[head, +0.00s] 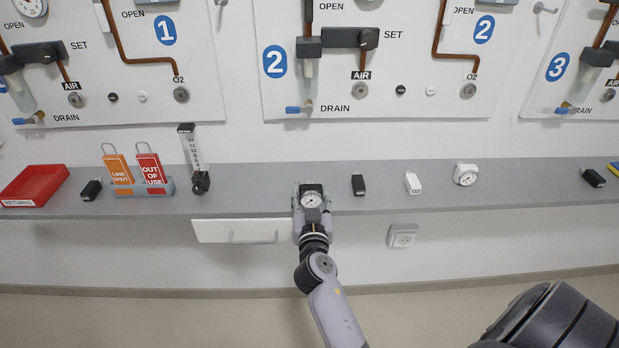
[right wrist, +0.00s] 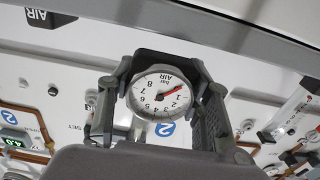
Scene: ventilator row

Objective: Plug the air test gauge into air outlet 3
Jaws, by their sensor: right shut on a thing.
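My right gripper (head: 312,196) is shut on the air test gauge (head: 311,200), at the front edge of the grey shelf. In the right wrist view the gauge (right wrist: 160,92) has a round white dial marked AIR and bar, with a red needle and a dark body, between both fingers. Air outlet 3 (head: 608,95) is a small round port under an AIR label on panel 3, at the far right of the head view, partly cut off by the picture edge. The gripper is well to the left of it and lower. My left gripper is not in view.
The grey shelf (head: 400,198) holds a red tray (head: 33,185), tags in a holder (head: 155,188), a flowmeter (head: 200,181), black and white blocks, and a white-bodied gauge (head: 466,174). Panel 2 (head: 410,105) has its own outlets. A drawer (head: 215,231) is below the shelf.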

